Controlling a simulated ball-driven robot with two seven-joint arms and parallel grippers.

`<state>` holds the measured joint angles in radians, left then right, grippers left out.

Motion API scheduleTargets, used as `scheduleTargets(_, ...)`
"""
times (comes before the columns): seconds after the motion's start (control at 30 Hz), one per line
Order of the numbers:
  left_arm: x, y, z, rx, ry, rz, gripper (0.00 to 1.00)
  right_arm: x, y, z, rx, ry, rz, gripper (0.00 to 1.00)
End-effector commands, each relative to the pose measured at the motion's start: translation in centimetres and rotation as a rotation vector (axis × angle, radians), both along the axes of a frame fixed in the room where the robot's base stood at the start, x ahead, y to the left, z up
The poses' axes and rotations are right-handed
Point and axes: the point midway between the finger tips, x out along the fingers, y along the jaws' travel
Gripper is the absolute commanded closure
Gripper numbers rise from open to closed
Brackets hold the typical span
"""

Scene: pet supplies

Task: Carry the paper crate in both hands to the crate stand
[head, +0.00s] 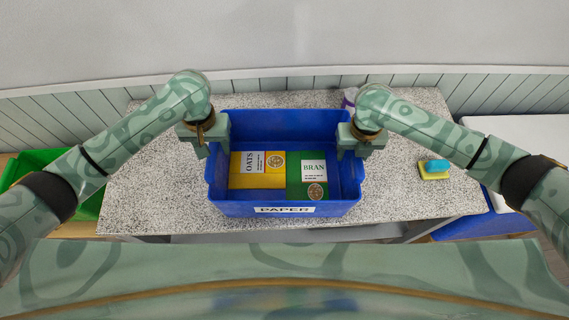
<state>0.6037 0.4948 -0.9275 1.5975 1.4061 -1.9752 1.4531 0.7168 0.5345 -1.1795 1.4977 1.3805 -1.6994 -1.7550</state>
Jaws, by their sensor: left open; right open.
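The blue paper crate (285,209), labelled PAPER on its front wall, sits on a speckled counter (150,195). A yellow OATS box (250,181) and a green BRAN box (294,188) lie flat inside it. My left gripper (205,150) is open at the crate's left wall. My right gripper (350,150) is open at its right wall. Both point down; I cannot tell whether the fingers straddle the rim or touch it. I cannot pick out the crate stand in this view.
A yellow and blue sponge-like item (434,169) lies on the counter to the right. A purple and white container (350,97) stands behind the crate, partly hidden. A green bin (40,165) is at the left, and a white surface (520,135) at the right. The counter left of the crate is clear.

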Motion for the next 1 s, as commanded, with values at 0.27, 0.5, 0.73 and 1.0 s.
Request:
scheduleTargets(0.27,-0.03,-0.02,-1.10,-0.001,0.000,-0.001,0.51,-0.02,0.04,-1.08,0.000,0.000,0.001,0.51)
scheduleTargets(0.5,-0.02,-0.02,-1.07,-0.001,0.000,-0.001,0.65,-0.03,0.03,-1.07,0.000,0.000,0.001,0.65)
scheduleTargets(0.73,-0.01,0.00,-1.05,0.000,0.000,-0.001,1.00,-0.02,0.02,-1.05,0.001,0.000,0.001,1.00)
scheduleTargets(1.0,0.04,0.00,-0.82,-0.001,-0.002,-0.001,1.00,0.03,0.03,-0.82,0.001,-0.001,0.000,1.00)
